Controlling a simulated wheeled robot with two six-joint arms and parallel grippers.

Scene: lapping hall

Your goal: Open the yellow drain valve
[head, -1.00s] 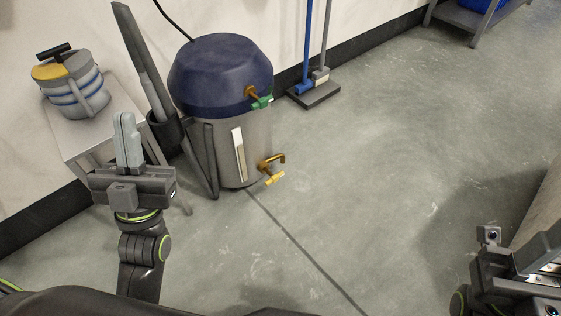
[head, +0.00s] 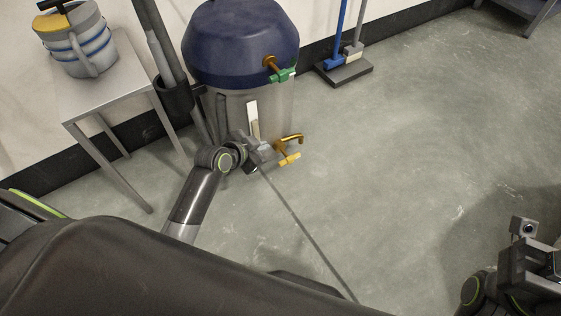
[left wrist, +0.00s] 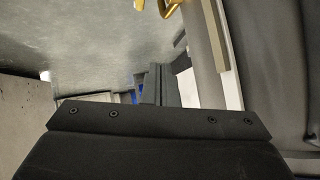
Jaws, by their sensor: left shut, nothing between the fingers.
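The yellow drain valve (head: 289,159) sits under a brass spout low on the front of a grey steel tank (head: 281,104) with a dark blue lid. My left gripper (head: 262,151) is just left of the valve, close to the tank's front, and is shut and empty. I see no contact between it and the valve. In the left wrist view, brass-yellow metal of the spout or valve (left wrist: 170,7) shows at the top edge, beyond the dark fingers (left wrist: 157,84). My right gripper (head: 545,262) is at the lower right, cut by the frame; its jaws are unclear.
A green valve (head: 282,74) sits higher on the tank. A dark hose or wand (head: 165,50) stands left of it. A metal table (head: 110,94) with a striped pot (head: 75,45) is farther left. A blue-handled broom (head: 343,68) leans behind. Floor at right is clear.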

